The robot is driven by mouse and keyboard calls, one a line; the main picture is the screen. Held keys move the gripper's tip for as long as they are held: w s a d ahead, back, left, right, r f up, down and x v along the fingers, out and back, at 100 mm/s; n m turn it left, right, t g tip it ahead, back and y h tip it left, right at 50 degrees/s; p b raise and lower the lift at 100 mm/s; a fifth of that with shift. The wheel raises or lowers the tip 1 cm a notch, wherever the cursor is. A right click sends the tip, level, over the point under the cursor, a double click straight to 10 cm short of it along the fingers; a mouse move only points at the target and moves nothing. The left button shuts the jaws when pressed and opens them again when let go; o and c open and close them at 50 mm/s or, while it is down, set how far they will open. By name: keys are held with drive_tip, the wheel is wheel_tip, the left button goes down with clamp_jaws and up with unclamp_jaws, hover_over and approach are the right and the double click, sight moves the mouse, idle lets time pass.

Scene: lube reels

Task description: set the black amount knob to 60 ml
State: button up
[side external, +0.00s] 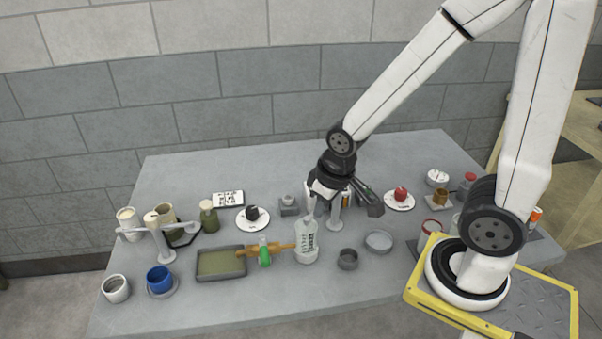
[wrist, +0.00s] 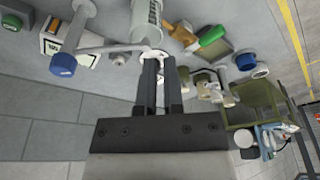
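The black knob (side external: 252,213) sits on a round white dial plate (side external: 253,225) left of the table's middle in the side view. Its scale marks are too small to read there, and I cannot pick the knob out for certain in the wrist view. My gripper (side external: 314,204) is well to the right of the knob, above the middle of the table, and does not touch it. In the wrist view the two dark fingers of my gripper (wrist: 160,62) stand apart with a narrow gap and hold nothing I can make out.
A clear bottle (side external: 306,241) stands just in front of my gripper. A red knob (side external: 400,193) on another white plate is to the right.

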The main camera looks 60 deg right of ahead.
drive_tip(key=o, duration=0.7)
drive_tip(key=shift+w, duration=0.3)
drive_tip(key=shift+o, duration=1.3)
drive_tip(key=w+d+f+m+g, duration=0.1)
drive_tip(key=w+m, duration=0.4)
drive_tip(key=w, duration=0.8)
drive_tip(key=shift+w+d+f+m, duration=0.15)
drive_tip(key=shift+d+f+m, duration=0.25)
drive_tip(key=shift+f, duration=0.35)
drive_tip(key=m+g, duration=0.1)
drive_tip(key=m, duration=0.5)
hover_over(251, 209)
drive_tip(key=f, duration=0.4)
drive_tip(key=s+f, duration=0.1)
drive_tip(key=f, duration=0.1)
drive_tip(key=shift+a+f, duration=0.1)
drive_tip(key=shift+f, duration=0.1)
drive_tip(key=shift+w+f+g, duration=0.3)
drive_tip(key=shift+w+f, duration=0.15)
drive_tip(key=shift+w, duration=0.05)
drive_tip(key=shift+f, duration=0.15)
drive_tip(key=shift+f, duration=3.75)
clamp_jaws()
